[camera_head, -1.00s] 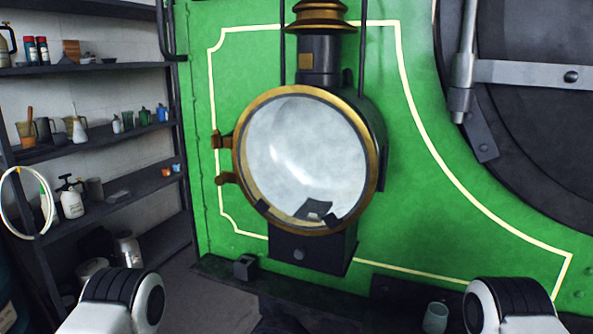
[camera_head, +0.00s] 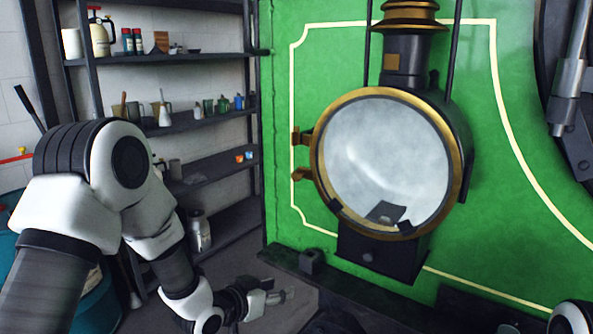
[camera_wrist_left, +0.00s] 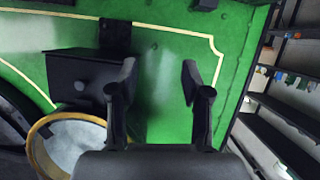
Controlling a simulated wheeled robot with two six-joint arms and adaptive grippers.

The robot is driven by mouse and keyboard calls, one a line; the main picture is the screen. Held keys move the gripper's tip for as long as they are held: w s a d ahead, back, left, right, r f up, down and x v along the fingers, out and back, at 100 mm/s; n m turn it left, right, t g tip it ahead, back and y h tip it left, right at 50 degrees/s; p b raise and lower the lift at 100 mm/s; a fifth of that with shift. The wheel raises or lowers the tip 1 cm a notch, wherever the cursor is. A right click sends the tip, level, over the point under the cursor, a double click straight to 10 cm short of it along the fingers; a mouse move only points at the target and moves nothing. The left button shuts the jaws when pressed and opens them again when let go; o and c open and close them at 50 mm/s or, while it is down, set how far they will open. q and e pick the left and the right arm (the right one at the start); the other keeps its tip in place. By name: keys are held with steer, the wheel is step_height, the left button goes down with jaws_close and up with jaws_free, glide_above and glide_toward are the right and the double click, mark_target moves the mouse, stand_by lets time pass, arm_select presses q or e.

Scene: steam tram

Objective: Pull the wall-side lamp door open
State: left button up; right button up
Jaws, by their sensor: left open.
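The lamp (camera_head: 405,62) is mounted on the green front, with a round glass door (camera_head: 385,165) in a brass rim. The door looks shut, with two brass hinge brackets (camera_head: 302,155) on its left side. A dark tab (camera_head: 385,212) sits at the glass's lower edge. My left gripper (camera_head: 285,296) is low, left of and below the lamp, apart from it. In the left wrist view my left gripper (camera_wrist_left: 159,78) is open and empty before the green panel; the brass rim (camera_wrist_left: 42,150) and the lamp's dark lower box (camera_wrist_left: 75,75) show at the left. My right gripper is out of view.
Dark shelves (camera_head: 200,122) with cans, mugs and bottles stand at the left by a white wall. A dark ledge (camera_head: 345,282) with a small block (camera_head: 312,261) runs below the lamp. A teal drum (camera_head: 95,305) stands at lower left. Floor shows between shelves and ledge.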

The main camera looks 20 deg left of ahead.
arm_select(q)
step_height(320, 180, up, 12)
steer(key=w+t, duration=0.2)
steer(key=m+t+h+p, duration=0.1)
steer(key=t, duration=0.2)
glide_toward(294, 175)
steer(key=w, duration=0.2)
steer(key=p+x, duration=0.1)
steer(key=x, duration=0.1)
steer(key=p+x, duration=0.1)
steer(key=x, duration=0.1)
steer(key=p+x, duration=0.1)
steer(key=x, duration=0.2)
steer(key=shift+s+d+r, duration=0.1)
steer(key=shift+s+d, duration=0.05)
steer(key=shift+d, duration=0.2)
steer(key=shift+w, duration=0.35)
steer(key=shift+s+a, duration=0.1)
steer(key=shift+s, duration=0.05)
steer(key=shift+c, duration=0.7)
steer(key=shift+s, duration=0.1)
jaws_close()
